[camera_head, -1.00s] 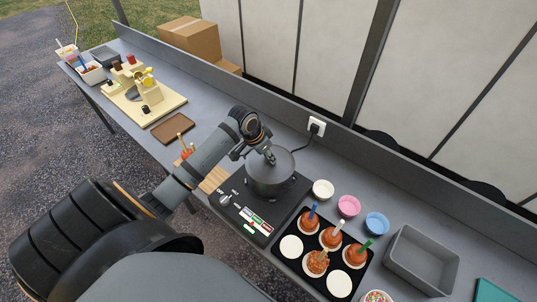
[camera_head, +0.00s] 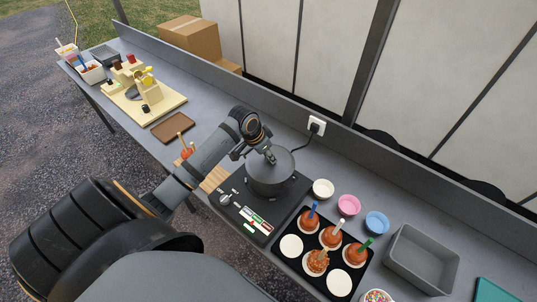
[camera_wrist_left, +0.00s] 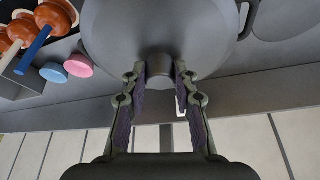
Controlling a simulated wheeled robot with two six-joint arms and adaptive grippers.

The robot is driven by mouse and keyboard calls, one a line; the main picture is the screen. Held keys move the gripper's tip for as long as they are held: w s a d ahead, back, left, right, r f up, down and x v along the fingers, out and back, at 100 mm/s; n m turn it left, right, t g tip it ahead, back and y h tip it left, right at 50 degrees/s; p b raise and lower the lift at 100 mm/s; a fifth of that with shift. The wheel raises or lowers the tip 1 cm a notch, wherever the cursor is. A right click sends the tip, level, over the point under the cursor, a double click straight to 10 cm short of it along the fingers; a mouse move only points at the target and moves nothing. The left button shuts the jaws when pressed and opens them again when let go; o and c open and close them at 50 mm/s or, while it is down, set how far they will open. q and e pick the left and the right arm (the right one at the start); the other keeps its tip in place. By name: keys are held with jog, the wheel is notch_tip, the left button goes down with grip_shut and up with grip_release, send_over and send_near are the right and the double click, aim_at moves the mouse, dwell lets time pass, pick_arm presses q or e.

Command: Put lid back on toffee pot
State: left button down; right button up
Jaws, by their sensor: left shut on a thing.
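The grey toffee pot (camera_head: 268,186) stands on the black hob (camera_head: 258,212) in the head view. Its grey lid (camera_head: 284,163) sits over the pot's top and looks level; I cannot tell whether it rests fully on the rim. My left gripper (camera_head: 270,156) is above the pot, shut on the lid's knob. In the left wrist view the two fingers of the left gripper (camera_wrist_left: 160,88) stand on either side of the knob (camera_wrist_left: 159,66), with the lid (camera_wrist_left: 158,28) filling the top. My right gripper is not in view.
A black tray (camera_head: 325,250) of toffee apples stands right of the hob, near white, pink and blue bowls (camera_head: 348,205). A grey bin (camera_head: 422,260) is further right. A brown tray (camera_head: 172,127) lies left. A plug socket (camera_head: 316,126) is on the back wall.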

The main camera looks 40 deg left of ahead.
pick_arm(q)
jog(key=c, duration=1)
grip_release()
jog(key=shift+o, duration=0.3)
jog(key=o, duration=0.5)
jog(key=shift+r, duration=3.5)
